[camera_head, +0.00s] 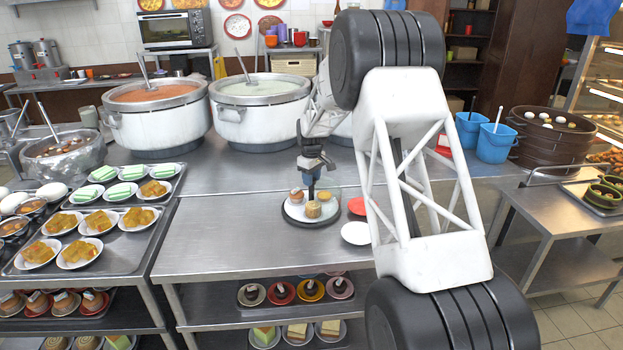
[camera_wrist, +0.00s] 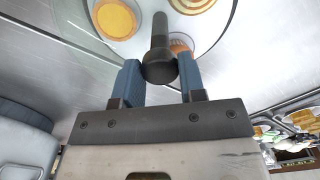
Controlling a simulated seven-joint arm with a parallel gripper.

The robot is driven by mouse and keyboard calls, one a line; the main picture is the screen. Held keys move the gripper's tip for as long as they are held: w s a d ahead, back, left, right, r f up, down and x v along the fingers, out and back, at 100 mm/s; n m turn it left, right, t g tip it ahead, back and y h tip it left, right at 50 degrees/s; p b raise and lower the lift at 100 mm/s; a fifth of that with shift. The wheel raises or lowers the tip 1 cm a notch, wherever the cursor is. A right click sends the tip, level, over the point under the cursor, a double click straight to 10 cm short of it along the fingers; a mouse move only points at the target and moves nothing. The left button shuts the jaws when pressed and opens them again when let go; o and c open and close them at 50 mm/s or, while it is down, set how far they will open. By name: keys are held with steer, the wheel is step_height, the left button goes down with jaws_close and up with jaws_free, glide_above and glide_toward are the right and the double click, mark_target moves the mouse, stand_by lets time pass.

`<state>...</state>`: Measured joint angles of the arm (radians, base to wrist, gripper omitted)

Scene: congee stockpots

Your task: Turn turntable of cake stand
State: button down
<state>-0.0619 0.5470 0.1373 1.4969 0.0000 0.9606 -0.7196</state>
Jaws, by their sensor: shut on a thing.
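The cake stand (camera_head: 290,221) is a low round turntable with a dark rim and a white top, on the steel table. Several small round pastries sit on it, one (camera_head: 313,209) near the front. The wrist view shows its white top (camera_wrist: 208,38) and a yellow pastry (camera_wrist: 115,18). A dark upright handle (camera_wrist: 159,45) with a rounded head rises from the stand. My gripper (camera_head: 311,170) is above the stand, pointing down. In the wrist view its blue fingers (camera_wrist: 159,72) are on either side of the handle, shut on it. The contact faces are partly hidden.
A white plate (camera_head: 355,233) and a red plate (camera_head: 357,206) lie right of the stand. Large white pots (camera_head: 260,127) stand behind. A tray of plated food (camera_head: 130,252) is at left. The table front (camera_head: 230,255) is bare.

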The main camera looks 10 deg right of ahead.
steer(key=shift+m, duration=12)
steer(key=c, duration=0.7)
jaws_free()
